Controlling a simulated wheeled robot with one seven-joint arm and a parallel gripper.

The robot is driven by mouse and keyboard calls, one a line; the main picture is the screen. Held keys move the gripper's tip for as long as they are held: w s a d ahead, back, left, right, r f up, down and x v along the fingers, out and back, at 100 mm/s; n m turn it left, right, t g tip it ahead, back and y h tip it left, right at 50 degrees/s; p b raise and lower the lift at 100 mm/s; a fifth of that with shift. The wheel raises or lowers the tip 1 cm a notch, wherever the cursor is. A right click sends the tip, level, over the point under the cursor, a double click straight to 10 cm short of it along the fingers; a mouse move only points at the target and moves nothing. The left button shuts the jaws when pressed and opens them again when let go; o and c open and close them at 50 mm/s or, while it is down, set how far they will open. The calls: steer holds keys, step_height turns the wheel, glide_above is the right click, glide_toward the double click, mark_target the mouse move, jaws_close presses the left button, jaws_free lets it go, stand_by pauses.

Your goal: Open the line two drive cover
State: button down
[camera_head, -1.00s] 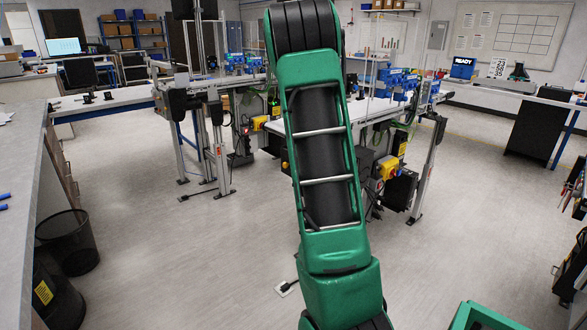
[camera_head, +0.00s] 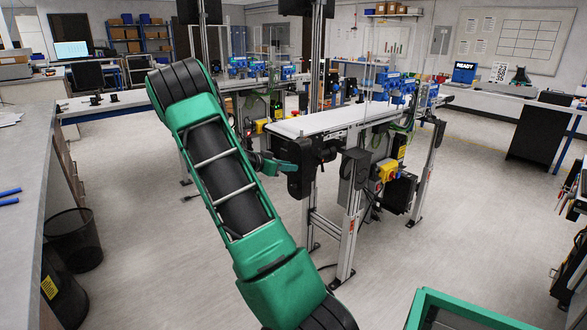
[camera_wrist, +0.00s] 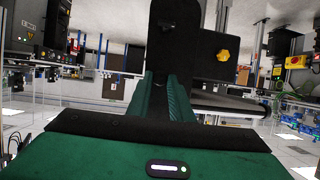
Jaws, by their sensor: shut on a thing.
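A black drive cover (camera_head: 301,178) is at the near end of the white-topped conveyor (camera_head: 335,118), in the middle of the head view. My green gripper (camera_head: 283,168) reaches it from the left. In the wrist view my gripper (camera_wrist: 167,84) has its two green fingers close together on a dark upright part of the black cover (camera_wrist: 172,38). A black panel with a yellow knob (camera_wrist: 223,55) stands just right of the fingers. The exact contact is dark and hard to make out. I cannot tell how far the cover is open.
A yellow switch box (camera_head: 387,171) and a black motor (camera_head: 398,192) hang under the conveyor. Metal legs (camera_head: 347,235) stand on the floor below it. A grey counter (camera_head: 25,190) and black mesh bins (camera_head: 73,238) are at the left.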

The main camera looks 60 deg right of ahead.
steer(key=shift+w+a+f+m+g+y, duration=0.15)
steer(key=shift+w+m+g+y, duration=0.2)
steer(key=shift+w+m+g, duration=0.35)
steer(key=shift+w+a+f+m+g+y, duration=0.1)
steer(key=shift+w+m+g+y, duration=0.25)
steer(key=shift+w+m+g, duration=0.3)
steer(key=shift+s, duration=0.1)
steer(key=c, duration=1.6)
jaws_free()
steer(key=shift+r, duration=0.1)
steer(key=v, duration=1)
steer(key=shift+w+a, duration=0.3)
steer(key=shift+w, duration=0.05)
